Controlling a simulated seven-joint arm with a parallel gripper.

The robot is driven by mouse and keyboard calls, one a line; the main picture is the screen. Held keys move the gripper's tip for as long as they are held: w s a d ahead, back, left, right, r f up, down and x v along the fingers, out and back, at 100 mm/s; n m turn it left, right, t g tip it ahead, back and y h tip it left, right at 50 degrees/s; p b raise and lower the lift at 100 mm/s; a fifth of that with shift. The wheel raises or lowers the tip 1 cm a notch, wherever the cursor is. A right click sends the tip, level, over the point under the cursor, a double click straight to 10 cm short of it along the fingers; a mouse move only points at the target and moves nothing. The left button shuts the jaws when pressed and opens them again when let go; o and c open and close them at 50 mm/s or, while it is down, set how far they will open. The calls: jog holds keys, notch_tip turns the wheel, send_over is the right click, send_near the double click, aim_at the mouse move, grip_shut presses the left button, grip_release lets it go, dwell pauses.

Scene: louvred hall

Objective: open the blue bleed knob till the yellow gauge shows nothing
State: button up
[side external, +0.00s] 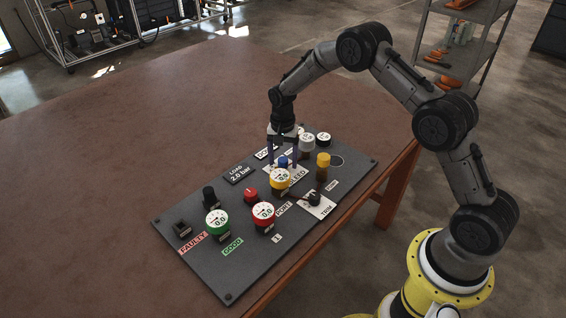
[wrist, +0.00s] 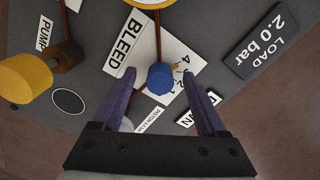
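The blue bleed knob (side external: 283,162) stands on the dark panel between my gripper's purple fingers. In the wrist view the knob (wrist: 160,78) lies midway between the fingertips, beside the BLEED label (wrist: 130,42) and a numbered scale plate (wrist: 180,52). My gripper (side external: 283,163) is open, pointing down, with gaps between the knob and both fingers (wrist: 158,74). The yellow gauge (side external: 280,179) sits just in front of the knob, its white face up; its reading is too small to tell. Only its yellow edge (wrist: 150,3) shows at the top of the wrist view.
A yellow-topped post (side external: 323,159) stands right of the knob. Red gauge (side external: 263,213), green gauge (side external: 217,221), red knob (side external: 250,195) and black trim knob (side external: 315,198) share the panel (side external: 205,262). The table (side external: 100,190) is clear to the left.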

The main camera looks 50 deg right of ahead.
aim_at(283, 159)
jog(key=shift+r, duration=3.45)
jog(key=shift+r, duration=0.15)
notch_tip(283, 159, up, 14)
jog(key=shift+f, duration=0.2)
